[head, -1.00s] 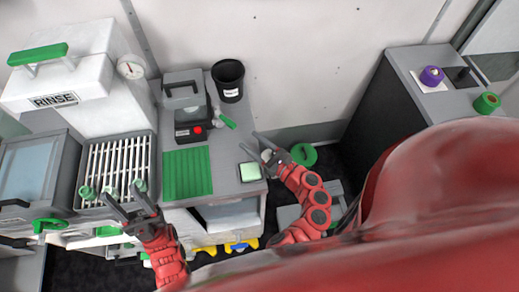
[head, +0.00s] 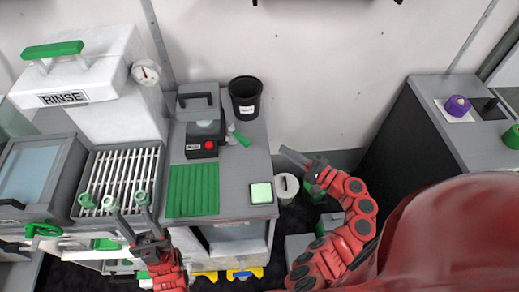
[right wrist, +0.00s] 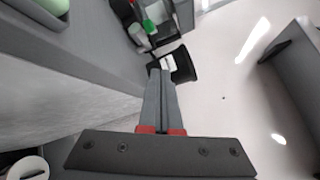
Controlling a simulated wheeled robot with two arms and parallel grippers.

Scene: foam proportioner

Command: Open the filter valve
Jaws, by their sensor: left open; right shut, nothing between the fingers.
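I cannot tell for certain which part is the filter valve. A white round top (head: 287,185) stands low beside the counter, below my right gripper, and its edge shows in the right wrist view (right wrist: 26,168). Green parts (head: 329,222) show near it, partly hidden by my right arm. Yellow and blue handles (head: 245,273) sit under the counter. A green handle (head: 43,230) is on the front of the left unit. My right gripper (head: 284,151) is shut and empty, right of the counter. My left gripper (head: 133,212) is open and empty, in front of the slatted rack.
The counter holds a green ribbed mat (head: 193,190), a black cup (head: 245,97), a grey device with a red button (head: 203,148) and a pale green square (head: 261,193). A dark cabinet (head: 420,130) stands at the right.

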